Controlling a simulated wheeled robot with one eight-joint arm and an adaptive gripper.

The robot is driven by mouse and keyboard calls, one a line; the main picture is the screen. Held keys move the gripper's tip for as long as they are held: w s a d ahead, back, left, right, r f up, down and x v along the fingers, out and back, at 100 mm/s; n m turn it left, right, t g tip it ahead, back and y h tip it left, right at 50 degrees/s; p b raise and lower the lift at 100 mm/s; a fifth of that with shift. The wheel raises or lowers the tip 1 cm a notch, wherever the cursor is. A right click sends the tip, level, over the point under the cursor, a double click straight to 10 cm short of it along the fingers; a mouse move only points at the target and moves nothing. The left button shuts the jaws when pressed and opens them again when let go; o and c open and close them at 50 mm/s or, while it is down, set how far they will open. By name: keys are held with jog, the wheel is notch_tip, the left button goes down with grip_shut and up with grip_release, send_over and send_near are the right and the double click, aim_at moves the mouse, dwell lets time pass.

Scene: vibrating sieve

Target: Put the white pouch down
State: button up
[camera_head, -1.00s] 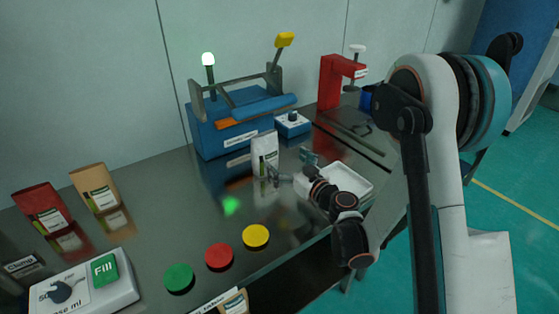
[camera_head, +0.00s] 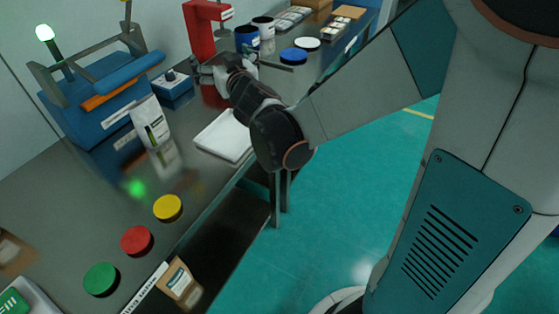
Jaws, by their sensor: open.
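The white pouch (camera_head: 150,122) stands upright on the dark metal bench (camera_head: 105,195), in front of the blue sieve machine (camera_head: 95,105). It has a label with a green patch. My gripper (camera_head: 212,72) is open and apart from the pouch, to its right and farther back, close to the red clamp stand (camera_head: 200,32). The fingers are small and partly merge with the things behind them. Nothing shows held in them.
A white tray (camera_head: 223,137) lies at the bench's front edge, right of the pouch. Green (camera_head: 101,279), red (camera_head: 137,241) and yellow (camera_head: 168,208) buttons line the near edge. A blue control box (camera_head: 172,88) and a blue mug (camera_head: 247,38) stand farther back.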

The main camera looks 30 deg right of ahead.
jog(key=s+d+m+g+h, duration=0.2)
jog(key=s+d+g, duration=0.15)
jog(key=s, duration=0.45)
jog(key=s+a+f+n+g+y, duration=0.1)
jog(key=s+f+g, duration=0.2)
jog(key=s, duration=0.8)
jog(key=s+a+f+n+g+y, duration=0.1)
jog(key=s+f+g, duration=0.3)
jog(key=s, duration=0.7)
jog(key=shift+s+a+f, duration=0.35)
jog(key=shift+f, duration=0.6)
